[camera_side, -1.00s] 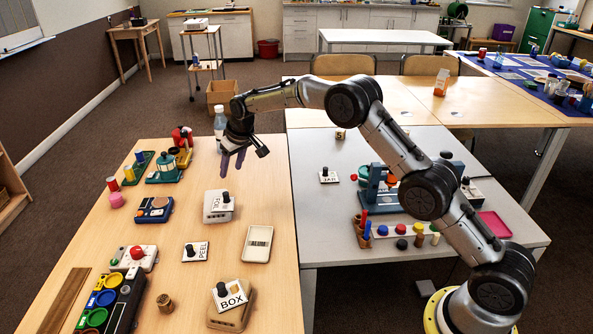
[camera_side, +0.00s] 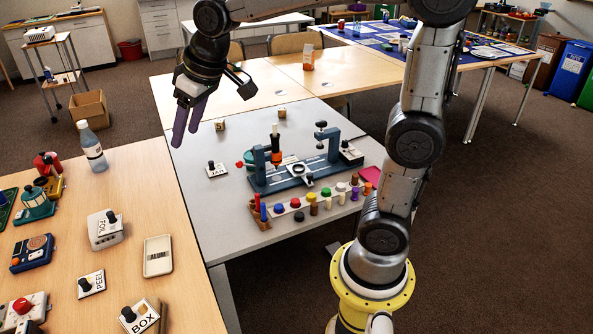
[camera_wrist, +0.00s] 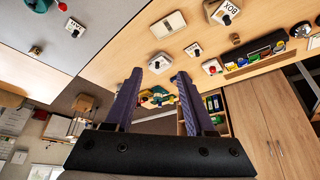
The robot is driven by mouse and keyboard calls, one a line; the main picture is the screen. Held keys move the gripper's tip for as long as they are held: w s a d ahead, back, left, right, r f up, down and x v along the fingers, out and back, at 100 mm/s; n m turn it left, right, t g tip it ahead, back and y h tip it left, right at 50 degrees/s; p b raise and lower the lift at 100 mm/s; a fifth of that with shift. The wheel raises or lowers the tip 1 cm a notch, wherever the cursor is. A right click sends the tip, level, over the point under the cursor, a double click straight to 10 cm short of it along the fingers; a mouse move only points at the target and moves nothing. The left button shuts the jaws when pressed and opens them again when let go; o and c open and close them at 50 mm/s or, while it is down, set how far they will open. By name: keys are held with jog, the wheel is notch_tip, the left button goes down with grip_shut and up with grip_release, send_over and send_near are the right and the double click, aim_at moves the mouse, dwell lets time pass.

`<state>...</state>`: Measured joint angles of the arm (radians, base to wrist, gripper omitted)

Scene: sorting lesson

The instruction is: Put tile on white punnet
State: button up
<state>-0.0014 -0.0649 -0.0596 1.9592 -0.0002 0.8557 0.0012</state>
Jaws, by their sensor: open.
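Several white tiles with black knobs are in the side view. The PEEL tile (camera_side: 91,284) lies flat on the wooden table. The FOIL tile (camera_side: 107,226) sits on a white box-like container (camera_side: 108,240), perhaps the punnet. The BOX tile (camera_side: 137,317) rests tilted on a tan container, partly cut off. A cream tray marked ALUM (camera_side: 158,256) lies beside them. My gripper (camera_side: 185,138) is open and empty, in the air near the grey table's left edge, up and left of the JAR tile. The wrist view shows its purple fingers (camera_wrist: 158,77) apart.
A blue-grey clamp stand (camera_side: 300,170) and a row of coloured pegs (camera_side: 310,202) occupy the grey table. A water bottle (camera_side: 92,148) stands at the wooden table's back. Small wooden blocks (camera_side: 220,125) lie behind the JAR tile. The grey table's front left is clear.

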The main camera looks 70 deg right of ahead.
jog(key=s+f, duration=0.2)
jog(key=s, duration=0.8)
jog(key=s+f, duration=0.3)
jog(key=s, duration=0.8)
jog(key=shift+s+f, duration=0.15)
jog(key=shift+s, duration=0.05)
